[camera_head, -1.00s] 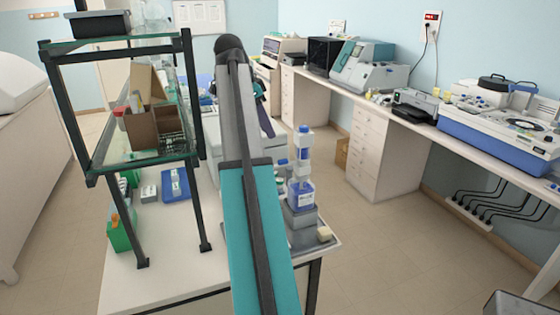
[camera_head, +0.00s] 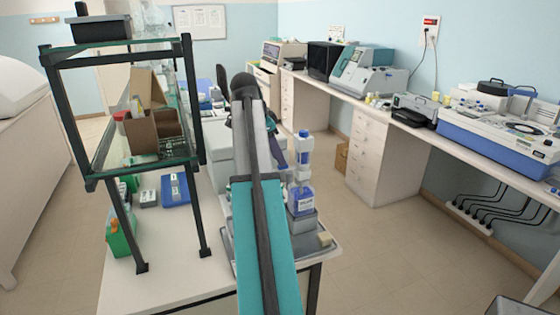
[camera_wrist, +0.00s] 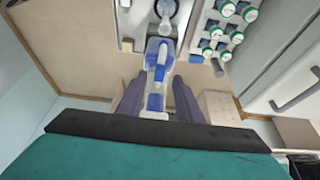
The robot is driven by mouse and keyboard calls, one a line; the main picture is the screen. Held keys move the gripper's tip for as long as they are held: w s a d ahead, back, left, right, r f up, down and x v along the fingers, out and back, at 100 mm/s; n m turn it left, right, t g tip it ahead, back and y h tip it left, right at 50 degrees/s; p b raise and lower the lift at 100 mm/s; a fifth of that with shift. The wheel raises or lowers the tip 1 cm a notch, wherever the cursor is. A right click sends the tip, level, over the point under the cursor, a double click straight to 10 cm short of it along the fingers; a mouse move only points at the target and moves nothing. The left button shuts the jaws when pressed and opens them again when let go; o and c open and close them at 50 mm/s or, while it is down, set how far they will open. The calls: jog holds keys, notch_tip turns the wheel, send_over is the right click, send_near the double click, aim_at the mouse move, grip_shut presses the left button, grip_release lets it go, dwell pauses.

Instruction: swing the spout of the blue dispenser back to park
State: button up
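The blue dispenser (camera_head: 301,200) stands upright on a grey block at the right end of the island bench. It has a blue-and-white label and a tall pale column with a blue top. In the wrist view the dispenser (camera_wrist: 155,103) shows between the two dark fingers of my gripper (camera_wrist: 160,82). The fingers are spread, with a gap visible on each side of it. In the head view my gripper (camera_head: 278,152) is just left of the dispenser's upper part, partly hidden behind my arm. I cannot make out which way the spout points.
A grey tray (camera_head: 326,246) with a small beige block (camera_head: 325,239) lies under the dispenser. Several green-and-white capped bottles (camera_wrist: 222,28) stand near it. A glass shelf rack (camera_head: 198,110) rises on the left.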

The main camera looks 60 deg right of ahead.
aim_at(284, 170)
jog(key=shift+p+x, duration=0.35)
jog(key=shift+x, duration=1.3)
jog(key=shift+c, duration=0.2)
grip_shut()
jog(key=shift+a, duration=0.1)
jog(key=shift+s, duration=0.1)
